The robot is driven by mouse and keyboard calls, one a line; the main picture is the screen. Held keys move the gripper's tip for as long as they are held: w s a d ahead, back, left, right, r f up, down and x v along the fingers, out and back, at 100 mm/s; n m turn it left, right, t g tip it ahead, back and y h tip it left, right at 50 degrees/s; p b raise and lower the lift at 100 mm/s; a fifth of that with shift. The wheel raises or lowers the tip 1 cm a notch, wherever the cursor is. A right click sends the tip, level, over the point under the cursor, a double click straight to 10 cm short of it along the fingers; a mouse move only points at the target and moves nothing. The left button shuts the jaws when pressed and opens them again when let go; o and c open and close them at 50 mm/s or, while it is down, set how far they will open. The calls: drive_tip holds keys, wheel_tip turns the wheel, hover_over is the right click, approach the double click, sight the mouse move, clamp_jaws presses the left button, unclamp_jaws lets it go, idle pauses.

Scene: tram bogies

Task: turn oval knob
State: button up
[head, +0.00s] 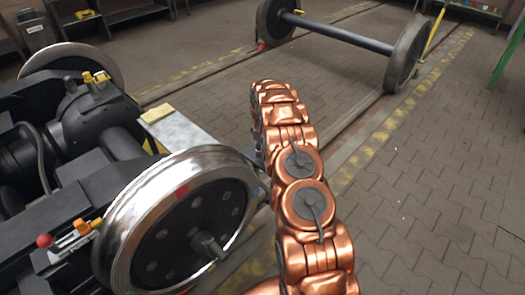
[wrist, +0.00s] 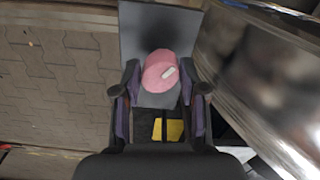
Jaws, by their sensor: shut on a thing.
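The oval knob (wrist: 158,66) is pink, with a short white mark on its face. In the wrist view it sits in front of a flat grey panel (wrist: 137,38). My gripper (wrist: 162,84) has one dark finger at each side of the knob and is shut on it. The knob's lower part runs down between the fingers, and the exact contact is hard to see. In the head view my copper-coloured arm reaches down beside the bogie, and the knob and the gripper do not show there.
A large shiny wheel (head: 124,224) of the black bogie stands close to my arm; its metal fills the right of the wrist view. A grey box (head: 185,133) is behind the wheel. A loose wheelset (head: 345,37) stands farther back. The paved floor at the right is clear.

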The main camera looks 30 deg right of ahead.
drive_tip(key=o, duration=1.1)
drive_tip(key=shift+o, duration=0.2)
wheel_tip(320, 180, up, 12)
